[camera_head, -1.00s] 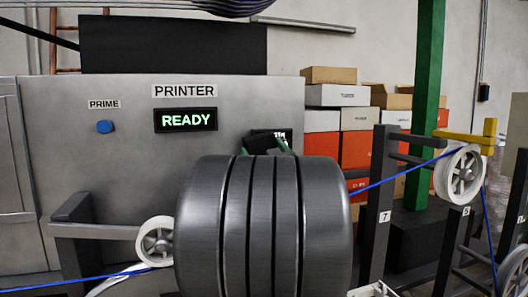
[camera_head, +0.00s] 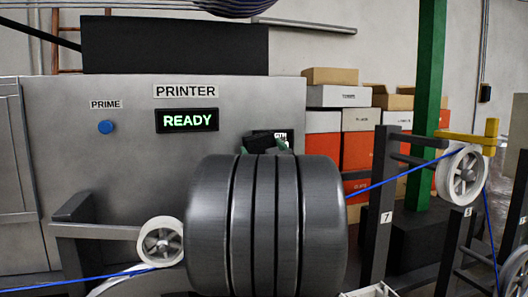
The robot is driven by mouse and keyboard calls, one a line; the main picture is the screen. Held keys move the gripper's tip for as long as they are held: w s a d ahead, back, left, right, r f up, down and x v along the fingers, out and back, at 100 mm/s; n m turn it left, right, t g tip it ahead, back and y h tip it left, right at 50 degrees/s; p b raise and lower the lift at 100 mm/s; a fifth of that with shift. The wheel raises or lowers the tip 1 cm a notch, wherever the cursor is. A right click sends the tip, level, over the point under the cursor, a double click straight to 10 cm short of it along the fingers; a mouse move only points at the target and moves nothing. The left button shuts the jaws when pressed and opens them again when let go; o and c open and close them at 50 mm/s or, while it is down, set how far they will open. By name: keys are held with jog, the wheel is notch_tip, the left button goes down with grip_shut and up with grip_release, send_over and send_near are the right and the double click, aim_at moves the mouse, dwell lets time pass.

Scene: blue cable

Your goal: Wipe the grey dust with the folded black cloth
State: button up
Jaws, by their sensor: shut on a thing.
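A small folded black cloth (camera_head: 260,143) shows just above my large grey arm link, in front of the printer's face. Green tips of my gripper (camera_head: 264,148) show at either side of it, and the gripper appears shut on it. The rest of the gripper is hidden behind my arm. Behind the cloth is a small dark panel (camera_head: 284,134) with partly covered white lettering. I cannot tell whether the cloth touches the panel. I cannot make out the grey dust.
The grey printer (camera_head: 60,150) has a lit READY display (camera_head: 187,120) and a blue PRIME button (camera_head: 105,127). A blue cable (camera_head: 400,174) runs over a white pulley (camera_head: 461,175) at right; another white pulley (camera_head: 160,241) is at left. Boxes (camera_head: 340,96) are stacked behind.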

jog(key=shift+w+a, duration=0.1)
jog(key=shift+w, duration=0.15)
jog(key=shift+w+d+p, duration=0.3)
jog(key=shift+w+d, duration=0.15)
jog(key=shift+d, duration=1)
jog(key=shift+w+d+p, duration=0.25)
jog(key=shift+w+d, duration=0.25)
jog(key=shift+d, duration=0.9)
jog(key=shift+w+d+p, duration=0.3)
jog(key=shift+w+d, duration=0.15)
jog(key=shift+d, duration=1)
jog(key=shift+w+d, duration=0.15)
jog(key=shift+d, duration=0.3)
jog(key=shift+s+a+b, duration=0.5)
jog(key=shift+a+b, duration=0.35)
jog(key=shift+a, duration=0.75)
jog(key=shift+s+a+b, duration=0.55)
jog(key=shift+a+b, duration=0.35)
jog(key=shift+a, duration=0.7)
jog(key=shift+s+a+b, duration=0.5)
jog(key=shift+a+b, duration=0.35)
jog(key=shift+a, duration=0.75)
jog(key=shift+s, duration=0.1)
